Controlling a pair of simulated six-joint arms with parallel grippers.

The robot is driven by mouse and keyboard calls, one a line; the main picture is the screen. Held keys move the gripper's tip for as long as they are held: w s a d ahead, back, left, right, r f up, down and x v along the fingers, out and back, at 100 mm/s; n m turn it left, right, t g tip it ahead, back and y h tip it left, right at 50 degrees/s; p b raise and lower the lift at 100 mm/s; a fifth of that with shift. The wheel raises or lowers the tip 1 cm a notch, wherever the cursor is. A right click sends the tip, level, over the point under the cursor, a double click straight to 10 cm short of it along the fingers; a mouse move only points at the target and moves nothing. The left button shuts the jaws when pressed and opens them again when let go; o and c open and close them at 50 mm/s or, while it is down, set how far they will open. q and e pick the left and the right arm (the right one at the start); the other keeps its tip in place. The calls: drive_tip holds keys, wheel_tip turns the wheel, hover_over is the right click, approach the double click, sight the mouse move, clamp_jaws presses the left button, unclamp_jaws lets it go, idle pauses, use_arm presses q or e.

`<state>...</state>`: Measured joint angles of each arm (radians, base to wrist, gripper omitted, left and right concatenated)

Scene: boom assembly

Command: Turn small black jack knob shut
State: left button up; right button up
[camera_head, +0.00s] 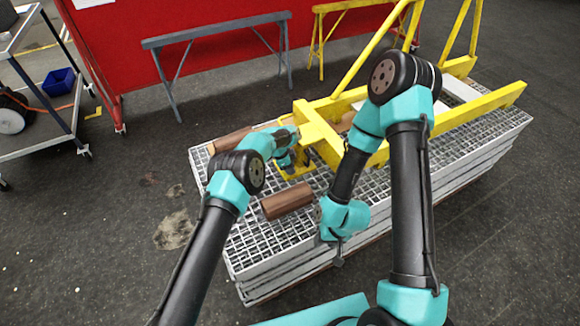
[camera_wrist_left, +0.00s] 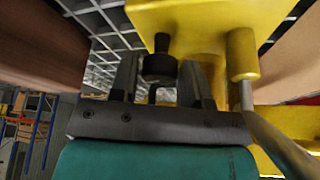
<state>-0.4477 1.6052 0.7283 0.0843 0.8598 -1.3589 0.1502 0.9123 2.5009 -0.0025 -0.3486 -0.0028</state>
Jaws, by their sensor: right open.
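The small black jack knob (camera_wrist_left: 160,66) shows in the left wrist view, on a black stem in front of a yellow steel plate (camera_wrist_left: 205,18). My left gripper (camera_wrist_left: 158,80) has one finger on each side of it, with hardly any gap; whether they press on it I cannot tell. In the head view my left gripper (camera_head: 288,162) is down at the yellow frame's (camera_head: 320,130) near left end, and the knob is hidden there. My right gripper (camera_head: 338,252) is open and empty, over the front edge of the grating stack.
A brown wooden block (camera_head: 287,201) lies on the grating (camera_head: 262,240) between my grippers. Another brown piece (camera_head: 232,139) lies behind my left arm. A yellow post (camera_wrist_left: 242,60) stands right of the knob. A grey trestle (camera_head: 215,32) and red wall are behind.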

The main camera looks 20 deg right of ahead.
use_arm(q)
drive_tip(key=shift+o, duration=1.4)
drive_tip(key=v, duration=1.7)
drive_tip(key=shift+r, duration=0.2)
